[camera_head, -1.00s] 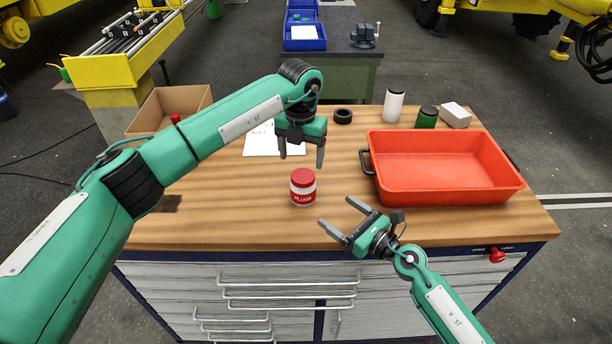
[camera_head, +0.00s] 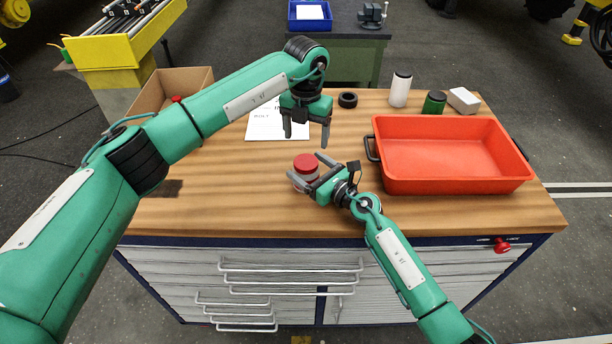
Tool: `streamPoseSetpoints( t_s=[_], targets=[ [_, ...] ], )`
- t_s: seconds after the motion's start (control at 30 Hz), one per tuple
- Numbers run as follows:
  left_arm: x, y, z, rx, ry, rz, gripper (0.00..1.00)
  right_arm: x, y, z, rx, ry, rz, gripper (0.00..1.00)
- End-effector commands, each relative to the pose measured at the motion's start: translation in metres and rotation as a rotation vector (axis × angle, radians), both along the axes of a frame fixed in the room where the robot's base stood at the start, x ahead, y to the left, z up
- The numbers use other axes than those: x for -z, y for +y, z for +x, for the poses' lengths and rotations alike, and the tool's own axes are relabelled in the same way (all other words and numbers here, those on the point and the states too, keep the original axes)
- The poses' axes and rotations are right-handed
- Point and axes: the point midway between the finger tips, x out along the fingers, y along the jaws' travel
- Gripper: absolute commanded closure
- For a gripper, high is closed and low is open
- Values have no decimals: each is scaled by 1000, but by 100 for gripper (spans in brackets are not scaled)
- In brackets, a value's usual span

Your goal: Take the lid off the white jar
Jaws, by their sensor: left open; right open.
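A small jar with a white body, a red label band and a red lid (camera_head: 306,163) stands upright at the table's middle. My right gripper (camera_head: 309,168) is open, its fingers on either side of the jar and partly covering its body; I cannot tell whether they touch it. My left gripper (camera_head: 307,141) is open and empty, pointing down above and just behind the jar's lid. A taller white jar with a dark lid (camera_head: 399,90) stands upright at the back of the table, away from both grippers.
A red-orange tray (camera_head: 450,187) fills the table's right side. A green jar (camera_head: 434,102), a white box (camera_head: 463,100) and a black ring (camera_head: 348,99) stand at the back. A paper sheet (camera_head: 262,130) and a cardboard box (camera_head: 150,97) lie left. The front left tabletop is clear.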

Motion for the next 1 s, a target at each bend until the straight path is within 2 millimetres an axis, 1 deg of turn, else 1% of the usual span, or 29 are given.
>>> streamPoseSetpoints(
  t_s=[0.13,0.43,0.57,0.6,0.67,0.7,0.77,0.8,0.87,1.0],
  targets=[
    [0,0,0,0,0,0,24,0,7,7,-1,0,0,16],
    [0,0,0,0,0,0,24,0,8,8,-1,0,-1,16],
    [0,0,0,0,0,0,24,0,8,8,-1,0,-1,42],
    [0,0,0,0,0,0,24,0,8,8,-1,0,-1,50],
    [0,0,0,0,0,0,24,0,8,8,-1,0,-1,61],
    [0,0,0,0,0,0,24,0,8,8,-1,0,-1,69],
    [0,0,0,0,0,0,24,0,8,7,-1,1,-1,81],
    [0,0,0,0,0,0,24,0,8,7,-1,0,-1,89],
    [0,0,0,3,0,0,24,1,8,7,-1,1,-1,100],
    [0,0,0,57,0,0,24,1,8,7,-1,1,-1,100]
  ],
)
